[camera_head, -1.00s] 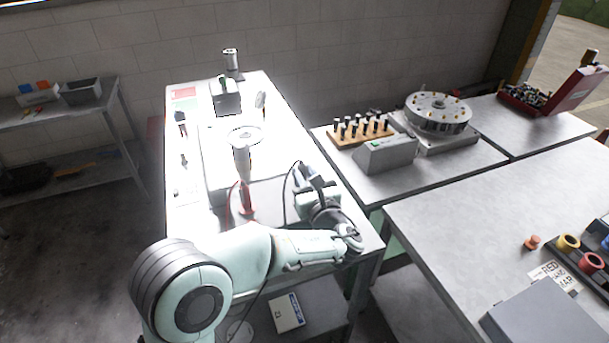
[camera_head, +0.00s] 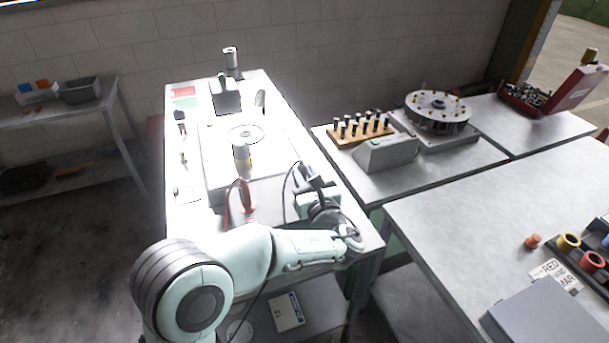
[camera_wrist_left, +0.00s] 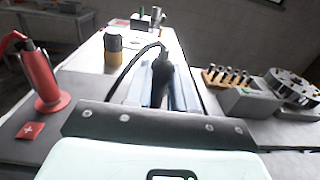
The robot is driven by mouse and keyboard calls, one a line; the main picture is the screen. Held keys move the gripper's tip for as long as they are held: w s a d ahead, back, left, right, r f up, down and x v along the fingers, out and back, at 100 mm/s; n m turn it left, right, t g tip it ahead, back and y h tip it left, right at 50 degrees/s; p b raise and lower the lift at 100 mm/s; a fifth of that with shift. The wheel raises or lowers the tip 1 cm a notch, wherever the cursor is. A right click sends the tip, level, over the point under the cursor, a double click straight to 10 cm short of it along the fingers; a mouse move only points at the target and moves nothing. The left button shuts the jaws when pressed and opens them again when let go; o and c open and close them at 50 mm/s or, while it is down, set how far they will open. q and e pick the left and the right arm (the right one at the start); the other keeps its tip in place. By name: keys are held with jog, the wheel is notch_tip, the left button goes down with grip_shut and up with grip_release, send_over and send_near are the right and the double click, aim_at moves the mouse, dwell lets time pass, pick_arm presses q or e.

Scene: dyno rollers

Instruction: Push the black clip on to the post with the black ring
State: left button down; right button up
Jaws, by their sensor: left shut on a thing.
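My left gripper (camera_head: 318,186) is shut on the black clip at the near right end of the bright bench. In the left wrist view the black clip (camera_wrist_left: 161,72) stands between the grey fingers, with a black lead curving off to its left. A red post (camera_wrist_left: 42,80) with a wide foot stands to the left, beside a red plus label (camera_wrist_left: 29,131); a red lead reaches its top. I cannot make out the post with the black ring; the gripper and wrist may hide it. My right gripper is not in view.
A dark-topped cylinder with a yellow band (camera_wrist_left: 113,45) stands beyond the clip, left of it. A grey sloped box (camera_head: 388,154), a wooden rack of rollers (camera_head: 347,138) and a round turntable (camera_head: 437,122) stand on the table to the right. That table's front is clear.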

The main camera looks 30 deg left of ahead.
pick_arm(q)
jog(key=shift+f+b, duration=0.4)
jog(key=shift+f, duration=0.2)
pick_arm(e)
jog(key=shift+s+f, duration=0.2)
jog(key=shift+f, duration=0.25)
pick_arm(q)
jog(key=c, duration=0.9)
grip_release()
jog(key=shift+o, duration=0.2)
jog(key=b+v, duration=0.1)
jog(key=v, duration=1.2)
jog(key=shift+s+d, duration=0.15)
jog(key=shift+d, duration=0.05)
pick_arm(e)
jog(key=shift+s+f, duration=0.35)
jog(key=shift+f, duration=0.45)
